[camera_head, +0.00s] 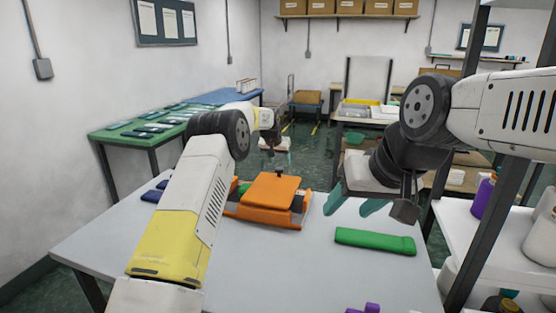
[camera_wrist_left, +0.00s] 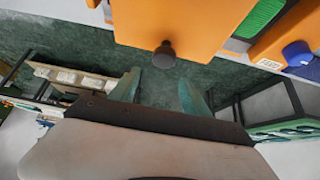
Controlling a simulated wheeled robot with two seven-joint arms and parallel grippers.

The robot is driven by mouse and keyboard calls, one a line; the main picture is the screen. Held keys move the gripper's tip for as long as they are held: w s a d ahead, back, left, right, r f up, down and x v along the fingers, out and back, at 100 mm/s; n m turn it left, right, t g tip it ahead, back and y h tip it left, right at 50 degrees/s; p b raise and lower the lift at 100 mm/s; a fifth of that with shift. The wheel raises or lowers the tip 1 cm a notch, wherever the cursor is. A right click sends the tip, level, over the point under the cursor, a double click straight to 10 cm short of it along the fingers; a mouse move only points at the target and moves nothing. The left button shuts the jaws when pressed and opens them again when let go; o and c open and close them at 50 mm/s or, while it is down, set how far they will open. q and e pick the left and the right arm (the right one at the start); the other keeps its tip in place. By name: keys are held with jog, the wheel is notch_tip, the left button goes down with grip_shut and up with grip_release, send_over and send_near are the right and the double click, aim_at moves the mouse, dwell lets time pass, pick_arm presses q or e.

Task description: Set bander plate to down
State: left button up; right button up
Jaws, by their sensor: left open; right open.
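The orange bander (camera_head: 297,213) stands on the white table. Its orange plate (camera_head: 268,189) lies over the base and looks slightly tilted; a black knob (camera_head: 279,173) sits at its far edge. In the left wrist view the plate (camera_wrist_left: 190,22) fills the top, and the knob (camera_wrist_left: 164,56) points toward my gripper. My left gripper (camera_wrist_left: 160,95) is open and empty, its teal fingers apart from the knob; in the head view it is beyond the bander, fingertips unclear. My right gripper (camera_head: 357,207) is open and empty above the table, right of the bander.
A folded green piece (camera_head: 375,242) lies at the table's right. Dark blue pieces (camera_head: 155,193) lie left of the bander, partly behind my left arm. Purple items (camera_head: 366,309) are at the near edge. A shelf with bottles (camera_head: 482,196) stands at right. The front middle is clear.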

pick_arm(q)
jog(key=v, duration=0.7)
jog(key=shift+s+r, duration=0.2)
jog(key=shift+r, duration=0.1)
jog(key=s+a+r+n, duration=0.1)
jog(key=s+a+r, duration=0.35)
jog(key=s, duration=0.35)
jog(key=s+a+r, duration=0.3)
jog(key=s+r, duration=0.3)
jog(key=s, duration=0.2)
jog(key=s+a+r+n, duration=0.1)
jog(key=s+a+r, duration=0.35)
jog(key=s, duration=0.35)
jog(key=s+a+f, duration=0.2)
jog(key=s+f, duration=0.1)
jog(key=s, duration=1.1)
jog(key=s+a+f+n, duration=0.1)
jog(key=s+a+f, duration=0.1)
jog(key=s, duration=1.2)
jog(key=shift+s+f, duration=0.25)
jog(key=shift+f, duration=0.1)
